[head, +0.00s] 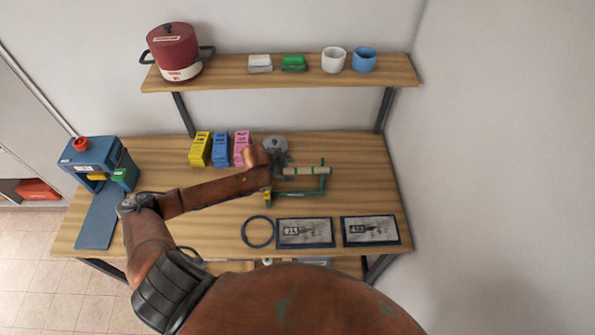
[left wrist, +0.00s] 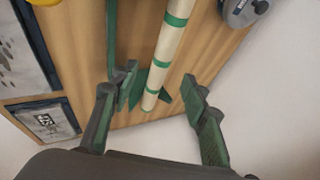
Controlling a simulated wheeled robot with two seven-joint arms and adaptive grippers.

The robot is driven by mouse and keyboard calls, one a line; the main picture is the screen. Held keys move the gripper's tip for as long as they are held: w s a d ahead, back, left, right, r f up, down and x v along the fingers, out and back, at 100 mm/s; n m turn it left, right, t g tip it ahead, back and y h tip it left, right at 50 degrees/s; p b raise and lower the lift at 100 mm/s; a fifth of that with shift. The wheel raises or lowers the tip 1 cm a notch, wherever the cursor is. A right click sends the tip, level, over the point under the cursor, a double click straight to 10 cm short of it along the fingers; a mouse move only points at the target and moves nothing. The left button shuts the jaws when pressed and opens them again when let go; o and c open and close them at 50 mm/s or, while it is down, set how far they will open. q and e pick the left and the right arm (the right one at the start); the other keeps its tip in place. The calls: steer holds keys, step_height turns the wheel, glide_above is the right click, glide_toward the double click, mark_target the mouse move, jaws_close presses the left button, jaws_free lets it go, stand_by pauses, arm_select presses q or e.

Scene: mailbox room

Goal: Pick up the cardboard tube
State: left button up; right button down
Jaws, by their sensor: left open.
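The cardboard tube (head: 306,170) is pale tan with green bands. It lies sideways at the top of a green stand (head: 298,194) on the wooden table, right of the middle. In the left wrist view, the tube (left wrist: 172,48) runs up the picture, its near end between the finger lines. My left gripper (left wrist: 161,84) is open, with one green-padded finger on each side of the tube's end. I see no clear contact. My right gripper is out of view.
Yellow (head: 200,149), blue (head: 220,149) and pink (head: 242,148) boxes stand behind my left arm. A grey disc-shaped object (head: 274,145) is close behind the gripper. A black ring (head: 257,232) and two framed plates (head: 305,232) lie in front. A shelf (head: 280,78) overhangs the back.

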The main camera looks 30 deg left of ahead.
mark_target(294, 170)
arm_select(q)
steer(key=x, duration=0.4)
steer(key=p+x, duration=0.1)
steer(key=x, duration=0.1)
steer(key=shift+w+a+f, duration=0.1)
steer(key=shift+a+f, duration=0.15)
steer(key=shift+a, duration=0.15)
steer(key=shift+c, duration=0.4)
jaws_close()
